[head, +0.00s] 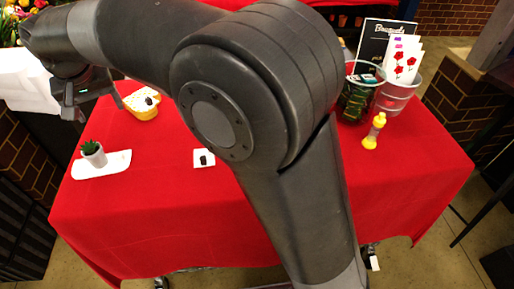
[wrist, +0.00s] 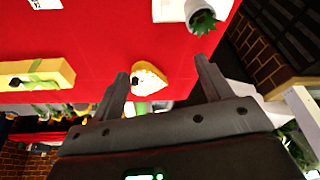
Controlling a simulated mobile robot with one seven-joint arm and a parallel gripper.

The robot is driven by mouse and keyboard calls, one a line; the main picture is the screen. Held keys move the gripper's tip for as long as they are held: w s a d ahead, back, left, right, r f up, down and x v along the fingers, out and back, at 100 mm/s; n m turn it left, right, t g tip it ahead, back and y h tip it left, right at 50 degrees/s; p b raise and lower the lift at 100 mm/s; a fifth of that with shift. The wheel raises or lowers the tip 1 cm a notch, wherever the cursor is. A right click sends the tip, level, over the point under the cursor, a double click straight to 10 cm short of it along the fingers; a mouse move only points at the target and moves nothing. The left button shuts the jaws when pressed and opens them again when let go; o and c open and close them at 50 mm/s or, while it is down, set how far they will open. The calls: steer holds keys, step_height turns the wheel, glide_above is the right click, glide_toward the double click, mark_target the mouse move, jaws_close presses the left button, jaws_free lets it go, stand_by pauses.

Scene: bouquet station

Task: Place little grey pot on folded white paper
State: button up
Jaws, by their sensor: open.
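The little grey pot (head: 97,159) holds a green plant and stands upright on the white paper (head: 118,164) at the left of the red table. In the wrist view the pot (wrist: 196,9) is at the top right, with the white paper (wrist: 168,11) showing beside it. My gripper (head: 78,102) is at the upper left in the head view, above the table's left end and apart from the pot. In the wrist view my gripper (wrist: 162,70) has its fingers wide apart, with nothing held between them.
A yellow object with a dark piece on top (head: 143,104) lies behind the pot. A small white card (head: 204,162) with a dark piece lies right of the paper. My arm hides the table's middle.

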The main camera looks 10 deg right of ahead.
steer(key=s+d+r+m+t, duration=0.1)
steer(key=s+d+r, duration=0.1)
steer(key=d, duration=1.2)
steer(key=s+d+r+m, duration=0.1)
steer(key=s+d+r, duration=0.15)
steer(key=d, duration=1.25)
steer(key=s+d+f+m, duration=0.1)
steer(key=s+d+f, duration=0.2)
steer(key=s+d, duration=0.4)
steer(key=s+d+f+m+t+h, duration=0.1)
steer(key=s+d+f, duration=0.3)
steer(key=s+d, duration=0.3)
steer(key=shift+s+d+f, duration=0.2)
steer(key=shift+s+d, duration=0.05)
steer(key=shift+d, duration=0.1)
steer(key=shift+o, duration=0.5)
